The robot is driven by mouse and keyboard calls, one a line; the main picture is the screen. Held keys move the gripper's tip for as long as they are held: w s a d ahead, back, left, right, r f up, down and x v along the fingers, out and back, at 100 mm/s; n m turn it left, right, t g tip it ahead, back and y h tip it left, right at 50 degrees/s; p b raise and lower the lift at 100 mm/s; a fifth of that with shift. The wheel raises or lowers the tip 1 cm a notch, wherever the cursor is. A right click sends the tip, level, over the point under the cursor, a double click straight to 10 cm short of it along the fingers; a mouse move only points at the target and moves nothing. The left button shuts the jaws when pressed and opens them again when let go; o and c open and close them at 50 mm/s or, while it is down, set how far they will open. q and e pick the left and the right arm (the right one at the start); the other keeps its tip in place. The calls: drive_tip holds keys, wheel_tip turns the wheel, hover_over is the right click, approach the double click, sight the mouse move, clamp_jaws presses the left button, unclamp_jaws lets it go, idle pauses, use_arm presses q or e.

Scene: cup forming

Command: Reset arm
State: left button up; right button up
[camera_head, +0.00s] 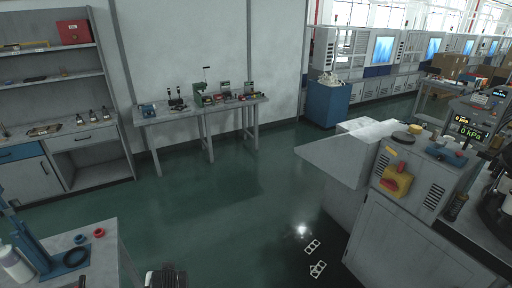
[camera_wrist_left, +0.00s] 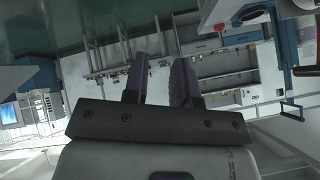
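In the left wrist view my left gripper (camera_wrist_left: 162,76) shows two dark fingers with a gap between them. It is open, and nothing is between the fingers. The wrist view is turned over, with the room's floor at the top, and the fingers point towards distant shelving. In the head view a small dark ribbed part (camera_head: 167,277) shows at the bottom edge; I cannot tell whether it belongs to my arm. My right gripper is not seen in either view.
A grey machine (camera_head: 407,235) with a yellow-red switch (camera_head: 397,181) stands at the right. A table (camera_head: 222,108) with tools stands at the back. The green floor (camera_head: 225,205) between is clear.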

use_arm(q)
drive_tip(key=s+d+r+m+t+h+p, duration=0.1)
drive_tip(key=s+d+r+h+p, duration=0.15)
drive_tip(key=s+r+p, duration=0.4)
drive_tip(key=s+d+r+m+t+h+p, duration=0.1)
drive_tip(key=s+d+r+m+h+p, duration=0.15)
drive_tip(key=s, duration=0.75)
drive_tip(key=s+a+f+g+p, duration=0.2)
drive_tip(key=s+g+p, duration=0.3)
drive_tip(key=s, duration=1.3)
drive_tip(key=f+p, duration=0.1)
drive_tip(key=p, duration=0.2)
drive_tip(key=shift+a+p, duration=0.15)
drive_tip(key=shift+p, duration=0.25)
